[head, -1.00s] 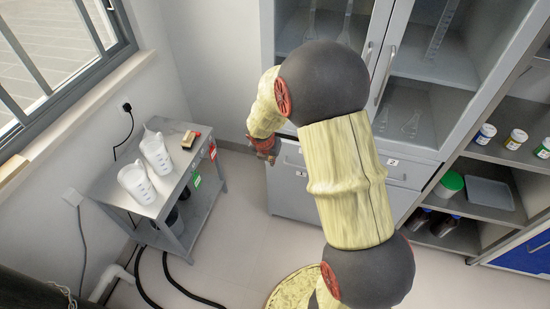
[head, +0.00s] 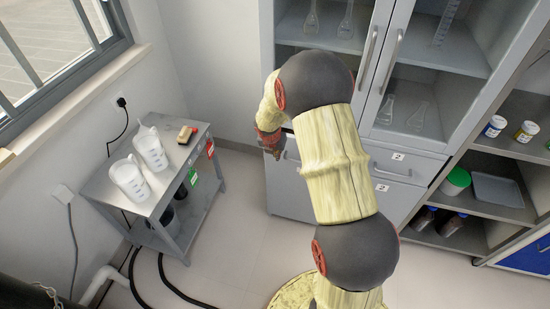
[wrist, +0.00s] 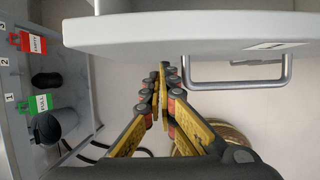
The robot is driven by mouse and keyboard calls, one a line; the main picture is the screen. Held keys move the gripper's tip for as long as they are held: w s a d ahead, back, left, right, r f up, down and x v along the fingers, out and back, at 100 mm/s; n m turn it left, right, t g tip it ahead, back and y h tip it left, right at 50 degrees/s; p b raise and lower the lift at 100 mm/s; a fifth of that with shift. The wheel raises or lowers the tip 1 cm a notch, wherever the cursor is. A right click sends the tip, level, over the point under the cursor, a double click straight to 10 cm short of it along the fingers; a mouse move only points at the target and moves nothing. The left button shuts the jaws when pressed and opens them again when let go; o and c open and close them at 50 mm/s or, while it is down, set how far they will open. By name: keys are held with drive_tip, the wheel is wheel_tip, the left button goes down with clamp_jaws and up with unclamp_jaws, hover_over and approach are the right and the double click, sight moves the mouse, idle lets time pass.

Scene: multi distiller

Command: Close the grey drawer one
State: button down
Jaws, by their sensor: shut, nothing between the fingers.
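A light grey drawer front (wrist: 190,32) fills the top of the wrist view, with a small label and a metal bar handle (wrist: 240,84) on its right part. The label's number is too unclear to read. My gripper (wrist: 163,68) has its fingertips together, empty, just below the drawer front's edge in that picture and left of the handle. Whether it touches the front I cannot tell. In the head view my gripper (head: 271,150) is at the left part of the grey cabinet (head: 293,203). My arm hides much of the left drawers there, so how far the drawer stands out is unclear.
A grey side table (head: 172,200) with two white jugs (head: 130,179) stands left, with floor between it and the cabinet. Glass doors with glassware are above the drawers. An open shelf (head: 500,207) is at right. Black hoses (head: 165,277) lie on the floor.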

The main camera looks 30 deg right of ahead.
drive_tip(key=shift+d, duration=0.1)
drive_tip(key=shift+w+d+p, duration=1.6)
drive_tip(key=shift+d+p, duration=0.25)
drive_tip(key=shift+p, duration=1.55)
